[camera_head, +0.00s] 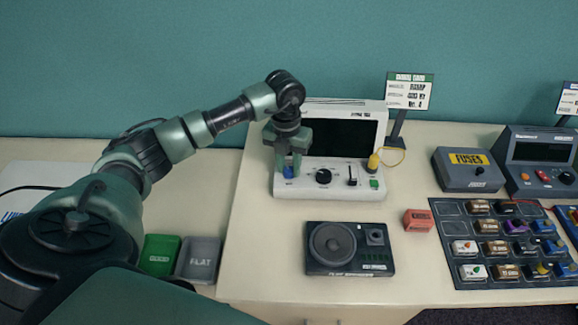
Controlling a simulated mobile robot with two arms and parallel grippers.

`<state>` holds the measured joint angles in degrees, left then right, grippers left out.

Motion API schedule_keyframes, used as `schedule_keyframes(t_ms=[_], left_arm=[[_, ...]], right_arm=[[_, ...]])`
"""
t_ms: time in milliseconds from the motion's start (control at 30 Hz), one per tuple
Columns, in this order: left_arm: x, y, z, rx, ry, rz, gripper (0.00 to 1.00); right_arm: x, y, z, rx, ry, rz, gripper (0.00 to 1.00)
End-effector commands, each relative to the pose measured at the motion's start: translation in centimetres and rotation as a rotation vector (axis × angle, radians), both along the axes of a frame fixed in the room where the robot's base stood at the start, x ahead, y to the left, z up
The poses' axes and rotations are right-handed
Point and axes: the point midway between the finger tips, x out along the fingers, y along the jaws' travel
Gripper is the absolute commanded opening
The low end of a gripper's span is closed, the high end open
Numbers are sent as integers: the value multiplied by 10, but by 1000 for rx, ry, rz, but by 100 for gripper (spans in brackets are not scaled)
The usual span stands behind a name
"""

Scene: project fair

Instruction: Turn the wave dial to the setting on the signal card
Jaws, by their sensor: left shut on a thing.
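A white scope-like device (341,191) with a dark screen (346,136) stands at the back middle of the table. Its front panel has a blue knob (289,172) at left, a black round dial (323,177), a slider (352,175) and a green button (375,183). My left gripper (288,165) points down at the panel's left end, shut on the blue knob and hiding part of it. I cannot read which knob is the wave dial. A printed card (410,91) with a green header stands on a black post behind right; its text is too small to read. My right gripper is not in view.
A black speaker-like unit (378,262) lies in front of the device, with a red block (418,220) right of it. A fuse box (468,169), a grey meter (541,160) and a dark tray of blocks (457,232) fill the right. Green (160,255) and grey (199,260) bins sit front left.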

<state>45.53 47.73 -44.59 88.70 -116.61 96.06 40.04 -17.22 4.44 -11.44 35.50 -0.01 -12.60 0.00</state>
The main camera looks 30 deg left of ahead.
Motion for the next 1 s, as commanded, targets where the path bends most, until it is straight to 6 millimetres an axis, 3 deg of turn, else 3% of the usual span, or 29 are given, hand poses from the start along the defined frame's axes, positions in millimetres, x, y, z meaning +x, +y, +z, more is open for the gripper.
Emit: schedule_keyframes(t_ms=[267, 1000], left_arm=[[2, 1, -2, 0, -5, -182, 0], [3, 0, -1, 1, -7, -884, 0]], right_arm=[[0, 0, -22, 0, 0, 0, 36], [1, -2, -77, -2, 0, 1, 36]])
